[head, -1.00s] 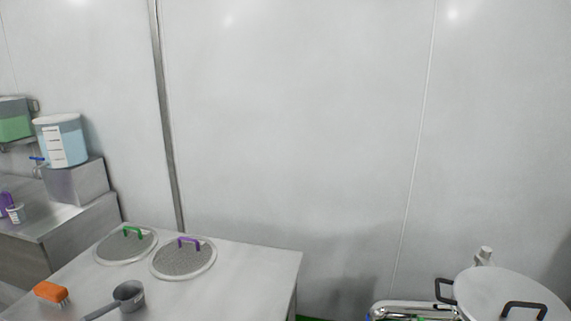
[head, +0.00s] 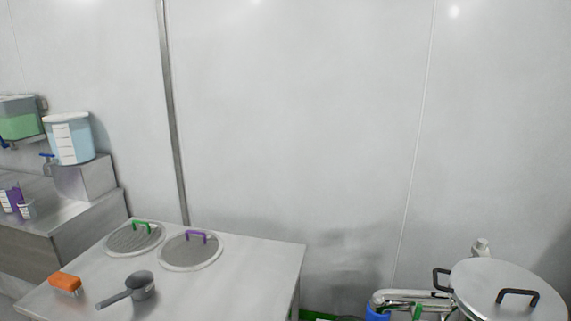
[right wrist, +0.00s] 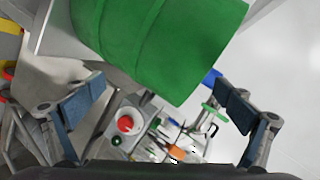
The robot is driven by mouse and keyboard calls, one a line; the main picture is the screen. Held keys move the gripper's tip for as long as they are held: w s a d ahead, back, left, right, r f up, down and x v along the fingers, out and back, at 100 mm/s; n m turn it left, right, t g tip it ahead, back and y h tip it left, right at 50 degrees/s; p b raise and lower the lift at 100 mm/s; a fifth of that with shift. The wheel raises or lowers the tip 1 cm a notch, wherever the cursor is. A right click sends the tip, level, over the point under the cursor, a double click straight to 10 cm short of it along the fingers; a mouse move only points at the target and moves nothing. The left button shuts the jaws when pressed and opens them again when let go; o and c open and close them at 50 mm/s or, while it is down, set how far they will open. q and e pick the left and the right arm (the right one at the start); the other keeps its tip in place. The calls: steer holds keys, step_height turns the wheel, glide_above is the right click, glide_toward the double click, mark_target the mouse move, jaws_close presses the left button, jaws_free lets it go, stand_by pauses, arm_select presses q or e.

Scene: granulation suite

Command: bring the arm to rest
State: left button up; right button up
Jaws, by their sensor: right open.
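My right gripper (right wrist: 162,90) shows in the right wrist view, with its two blue-padded fingers spread wide apart and nothing between them in its grip. A large green object (right wrist: 165,40) fills the upper middle of that view, beyond the fingers; I cannot tell what it is or how far off it lies. Neither gripper shows in the head view, and my left gripper is in no view.
In the head view a steel table (head: 235,275) holds two mesh lids (head: 190,252), an orange brush (head: 65,282) and a grey scoop (head: 140,285). A lidded steel vessel (head: 500,285) stands right. In the wrist view, a red button (right wrist: 126,124) sits on a grey box.

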steer(key=s+a+f+n+g+y, duration=0.1)
steer(key=s+a+f+n+g, duration=0.2)
steer(key=s+f, duration=0.5)
steer(key=s+a+f+n+g+y, duration=0.1)
steer(key=s+f+n+g, duration=0.4)
steer(key=f, duration=0.8)
steer(key=s+d+f+n+g, duration=0.1)
steer(key=s+f+n, duration=0.3)
steer(key=s, duration=0.4)
steer(key=s+d+f+n+g+h, duration=0.1)
steer(key=s+f+n+g, duration=0.2)
steer(key=s, duration=0.6)
step_height(320, 180, down, 2)
steer(key=shift+d+f+n+g, duration=0.1)
steer(key=shift+d+n+g, duration=0.3)
steer(key=shift+n, duration=0.2)
